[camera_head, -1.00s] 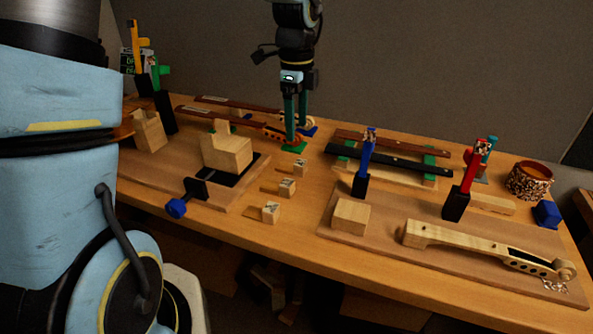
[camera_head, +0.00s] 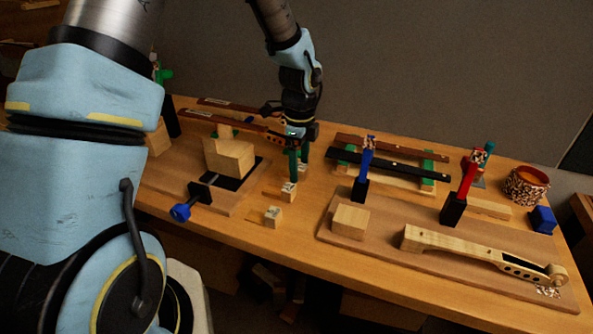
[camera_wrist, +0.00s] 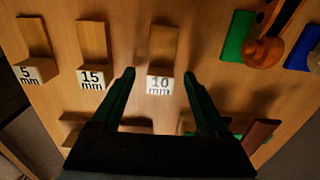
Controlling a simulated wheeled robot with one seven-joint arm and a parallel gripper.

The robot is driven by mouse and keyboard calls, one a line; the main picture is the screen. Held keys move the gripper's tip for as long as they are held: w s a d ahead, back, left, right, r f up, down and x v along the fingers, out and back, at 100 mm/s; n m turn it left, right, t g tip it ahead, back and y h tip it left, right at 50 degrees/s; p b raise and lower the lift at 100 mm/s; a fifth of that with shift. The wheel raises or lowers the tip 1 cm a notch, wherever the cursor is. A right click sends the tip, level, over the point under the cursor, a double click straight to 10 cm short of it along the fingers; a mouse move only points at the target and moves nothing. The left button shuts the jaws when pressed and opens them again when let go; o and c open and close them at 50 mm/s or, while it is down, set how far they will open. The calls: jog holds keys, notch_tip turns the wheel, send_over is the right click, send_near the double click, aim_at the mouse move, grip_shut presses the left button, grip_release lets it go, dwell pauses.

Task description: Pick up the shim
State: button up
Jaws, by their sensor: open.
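In the wrist view three small wooden shims stand in a row with printed end faces: the 5 mm shim (camera_wrist: 35,50) at left, the 15 mm shim (camera_wrist: 92,55) in the middle and the 10 mm shim (camera_wrist: 162,60) at right. My gripper (camera_wrist: 160,74) is open and empty, its dark green fingertips on either side of the 10 mm shim's end in the picture; contact cannot be told. In the head view, two shims show, a near one (camera_head: 272,216) and a middle one (camera_head: 288,191). My gripper (camera_head: 297,172) is pointing down just beyond them, largely hiding the farthest shim.
A clamped wooden block (camera_head: 230,158) stands left of the shims on a board. To the right, a board (camera_head: 450,240) carries a violin neck (camera_head: 480,250), a small block (camera_head: 350,221) and blue and red-handled tools. Dark fingerboards (camera_head: 390,155) lie behind on green supports.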

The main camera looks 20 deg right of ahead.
grip_shut()
dwell(0.5)
jog(key=shift+r, duration=0.15)
